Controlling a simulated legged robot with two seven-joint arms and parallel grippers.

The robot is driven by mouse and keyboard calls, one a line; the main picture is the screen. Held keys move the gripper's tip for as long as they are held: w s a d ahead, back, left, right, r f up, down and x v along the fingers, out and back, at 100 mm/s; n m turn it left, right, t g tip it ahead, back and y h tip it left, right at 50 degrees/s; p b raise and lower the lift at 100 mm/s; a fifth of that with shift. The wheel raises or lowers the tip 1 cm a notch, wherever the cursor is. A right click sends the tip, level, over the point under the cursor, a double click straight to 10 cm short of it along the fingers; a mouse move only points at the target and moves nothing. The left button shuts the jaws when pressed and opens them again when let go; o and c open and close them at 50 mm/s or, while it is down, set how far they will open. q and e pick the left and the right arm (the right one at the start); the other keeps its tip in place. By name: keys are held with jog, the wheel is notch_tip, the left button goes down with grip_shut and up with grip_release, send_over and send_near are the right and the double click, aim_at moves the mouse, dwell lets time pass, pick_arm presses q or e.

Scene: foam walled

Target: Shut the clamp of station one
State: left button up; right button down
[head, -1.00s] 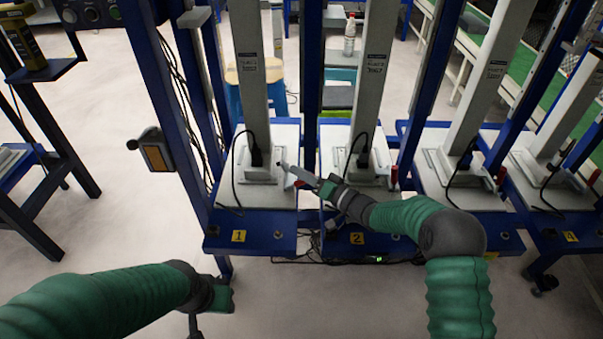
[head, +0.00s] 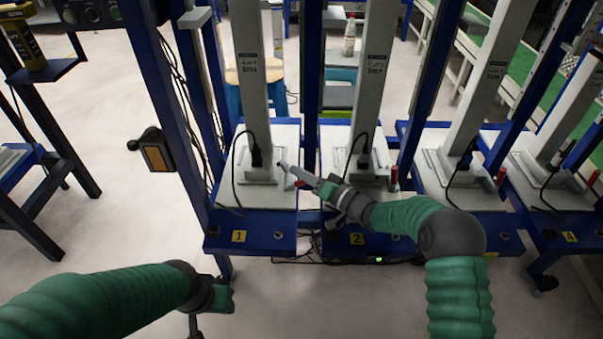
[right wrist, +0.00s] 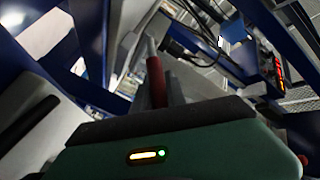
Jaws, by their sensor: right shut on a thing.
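Station one is the leftmost blue stand in the head view, with a yellow "1" label (head: 239,236) on its front edge. A grey post rises from its white plate (head: 272,202). My right gripper (head: 290,173) reaches in from the right at the post's foot. It is shut on the red clamp handle (right wrist: 155,82), which stands between its fingers in the right wrist view. The gripper hides most of this clamp, so its angle is hard to tell. My left gripper (head: 208,305) hangs low in front of the stands, its fingers largely out of frame.
Station two (head: 356,238) stands close on the right, with its own upright red handle (head: 393,176). More stations follow to the right. Black cables loop over the plates. A blue upright with a dark box (head: 155,155) stands left.

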jog(key=a+r+n+h+p, duration=0.1)
jog(key=p, duration=0.4)
jog(key=r+n+g+h+p, duration=0.1)
jog(key=p, duration=0.4)
jog(key=shift+a+r+h, duration=0.25)
jog(key=shift+a+h, duration=0.1)
jog(key=shift+h, duration=0.05)
jog(key=a+n+h+p, duration=0.1)
jog(key=h+p, duration=0.1)
jog(key=p, duration=0.2)
jog(key=a+n+g+h+p, duration=0.1)
jog(key=a+h+p, duration=0.1)
jog(key=p, duration=0.3)
jog(key=shift+n+g, duration=0.3)
jog(key=shift+a+f+n+h+p, duration=0.15)
jog(key=shift+a+n+h+p, duration=0.15)
jog(key=shift+a+h+p, duration=0.35)
jog(key=shift+a+f+n+g+h, duration=0.15)
jog(key=shift+a+f+n+h, duration=0.15)
jog(key=shift+h, duration=0.4)
jog(key=shift+a+f+n+g+h, duration=0.2)
jog(key=shift+a+h, duration=0.1)
jog(key=shift+h, duration=0.35)
jog(key=c, duration=1.3)
grip_release()
jog(key=shift+c, duration=0.2)
jog(key=shift+a, duration=0.1)
jog(key=shift+r, duration=0.1)
